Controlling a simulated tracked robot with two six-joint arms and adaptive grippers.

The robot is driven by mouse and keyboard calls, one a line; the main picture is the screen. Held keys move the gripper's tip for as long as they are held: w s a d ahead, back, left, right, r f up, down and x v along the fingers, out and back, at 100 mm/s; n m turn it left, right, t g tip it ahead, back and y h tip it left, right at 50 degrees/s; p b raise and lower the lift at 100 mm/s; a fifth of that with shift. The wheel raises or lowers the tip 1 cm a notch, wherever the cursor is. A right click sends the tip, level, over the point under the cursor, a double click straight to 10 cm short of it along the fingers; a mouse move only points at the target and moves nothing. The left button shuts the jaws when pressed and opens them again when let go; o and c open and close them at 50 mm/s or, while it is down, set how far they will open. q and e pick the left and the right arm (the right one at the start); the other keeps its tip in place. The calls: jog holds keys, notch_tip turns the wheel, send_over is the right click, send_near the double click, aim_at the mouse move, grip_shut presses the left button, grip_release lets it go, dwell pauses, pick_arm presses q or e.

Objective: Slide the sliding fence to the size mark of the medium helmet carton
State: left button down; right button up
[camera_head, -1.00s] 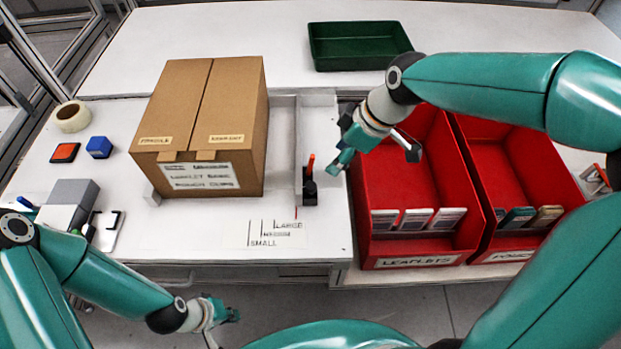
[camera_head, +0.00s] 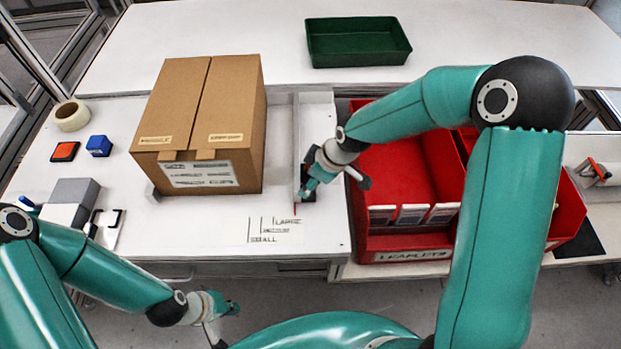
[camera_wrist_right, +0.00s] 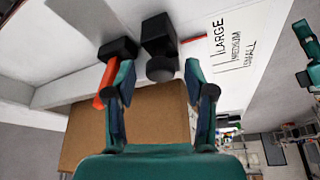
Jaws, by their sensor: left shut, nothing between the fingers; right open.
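The sliding fence (camera_head: 297,150) is a pale upright rail right of the helmet carton (camera_head: 213,125). Its black clamp block and knob (camera_wrist_right: 160,50) lie ahead of and between the finger lines of my right gripper (camera_wrist_right: 160,100) in the right wrist view. That gripper is open; contact cannot be told. An orange lever (camera_wrist_right: 106,84) is beside its left finger. A red pointer (camera_wrist_right: 192,40) is near the LARGE end of the size marks (camera_wrist_right: 233,55); in the head view the marks (camera_head: 270,230) are in front of the fence. My left gripper (camera_head: 226,305) is shut and empty, off the table's front edge.
Red bins (camera_head: 395,190) holding leaflets stand right of the fence. A green tray (camera_head: 358,42) is at the back.

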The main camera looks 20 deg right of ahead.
grip_shut()
dwell(0.3)
jog(key=a+b, duration=0.1)
jog(key=a, duration=0.1)
jog(key=w+a, duration=0.1)
jog(key=a, duration=0.2)
jog(key=w+a+b, duration=0.1)
jog(key=a, duration=0.1)
jog(key=shift+w+a+b, duration=0.1)
jog(key=shift+a+b, duration=0.15)
jog(key=shift+b, duration=0.05)
jog(key=shift+w+a, duration=0.1)
jog(key=shift+a, duration=0.2)
jog(key=shift+r, duration=0.1)
grip_release()
